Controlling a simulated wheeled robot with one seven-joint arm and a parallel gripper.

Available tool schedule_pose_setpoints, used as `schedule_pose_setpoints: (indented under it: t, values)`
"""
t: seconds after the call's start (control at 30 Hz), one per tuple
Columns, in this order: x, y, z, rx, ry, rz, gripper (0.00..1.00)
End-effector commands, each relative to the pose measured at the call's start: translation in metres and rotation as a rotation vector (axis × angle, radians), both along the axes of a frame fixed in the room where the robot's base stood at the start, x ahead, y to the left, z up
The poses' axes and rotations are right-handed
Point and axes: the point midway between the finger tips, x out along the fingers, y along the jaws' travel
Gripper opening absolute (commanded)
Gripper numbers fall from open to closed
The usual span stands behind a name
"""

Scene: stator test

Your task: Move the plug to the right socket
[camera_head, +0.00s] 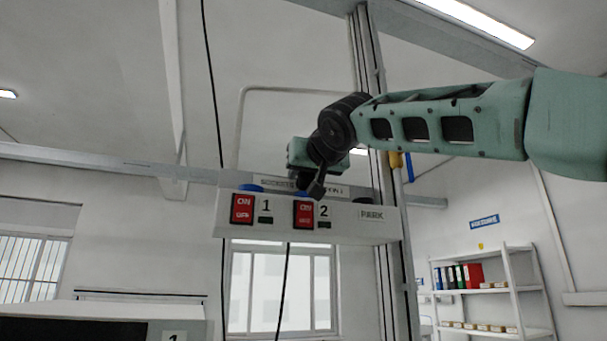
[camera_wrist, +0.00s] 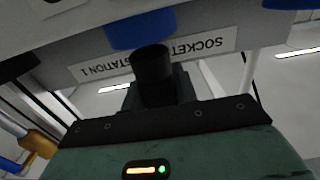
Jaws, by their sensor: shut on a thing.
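The socket station (camera_head: 340,222) is a pale box with red ON/OFF switches marked 1 and 2 and a PARK label. A blue socket (camera_head: 250,188) sits on top above switch 1. The right blue socket (camera_head: 300,193) sits above switch 2, partly hidden by my gripper (camera_head: 314,178). In the wrist view my gripper (camera_wrist: 158,92) is shut on the black round plug (camera_wrist: 152,62). The plug's end overlaps the near blue socket (camera_wrist: 140,29) in that picture; I cannot tell whether they touch. The other blue socket (camera_wrist: 290,3) shows at the upper right.
A dark round fitting (camera_head: 367,200) sits above the PARK label. A metal post (camera_head: 372,80) rises behind the station, and a pale curved pipe stands behind it. A black cable hangs below the station. Shelves with binders (camera_head: 468,275) are far right.

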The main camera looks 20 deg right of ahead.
Motion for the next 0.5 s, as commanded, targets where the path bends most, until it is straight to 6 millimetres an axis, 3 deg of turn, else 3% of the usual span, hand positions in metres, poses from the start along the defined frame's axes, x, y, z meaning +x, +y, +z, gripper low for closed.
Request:
schedule_pose_setpoints:
  t: [0.5]
  values:
    - [0.0,0.0003,-0.0052,0.0,0.0,0.001,0.06]
